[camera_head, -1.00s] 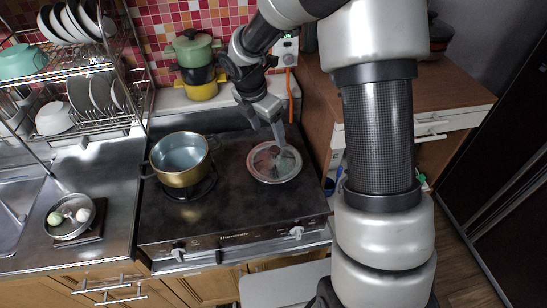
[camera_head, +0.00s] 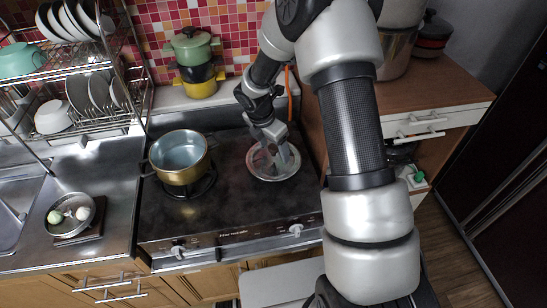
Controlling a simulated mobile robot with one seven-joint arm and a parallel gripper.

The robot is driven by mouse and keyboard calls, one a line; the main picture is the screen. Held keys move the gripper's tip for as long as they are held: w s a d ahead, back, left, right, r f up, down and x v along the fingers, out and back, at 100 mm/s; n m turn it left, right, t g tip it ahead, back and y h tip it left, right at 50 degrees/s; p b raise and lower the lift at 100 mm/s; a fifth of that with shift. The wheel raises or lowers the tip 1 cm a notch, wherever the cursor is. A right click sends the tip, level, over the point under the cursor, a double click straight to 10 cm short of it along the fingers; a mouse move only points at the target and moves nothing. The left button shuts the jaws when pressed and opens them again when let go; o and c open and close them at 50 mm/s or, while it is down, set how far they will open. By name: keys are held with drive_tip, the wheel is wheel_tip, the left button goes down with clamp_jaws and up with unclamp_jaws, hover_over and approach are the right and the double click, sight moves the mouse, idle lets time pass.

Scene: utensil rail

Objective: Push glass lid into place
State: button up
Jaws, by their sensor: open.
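The glass lid (camera_head: 261,170) is round with a metal rim and lies flat on the right side of the dark stovetop. My gripper (camera_head: 279,160) is open, pointing down over the lid's right part and covering some of it. I cannot tell whether the fingertips touch the lid. A brass-coloured pot (camera_head: 181,172) without a lid stands on the left burner, apart from the glass lid, and I see into its pale inside.
The stovetop (camera_head: 228,212) between pot and lid is clear. Stacked green, black and yellow pots (camera_head: 196,62) stand behind, near the tiled wall. A dish rack (camera_head: 95,100) and a pan with round food (camera_head: 70,214) are at left. A wooden cabinet (camera_head: 440,92) is at right.

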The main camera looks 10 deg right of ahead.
sight(274, 146)
drive_tip(key=shift+c, duration=0.5)
drive_tip(key=shift+s, duration=0.15)
drive_tip(key=c, duration=1.4)
clamp_jaws()
drive_tip(key=shift+f, duration=0.1)
drive_tip(key=shift+s, duration=0.1)
drive_tip(key=r, duration=1)
drive_tip(key=shift+w+r, duration=0.15)
drive_tip(key=shift+w, duration=0.1)
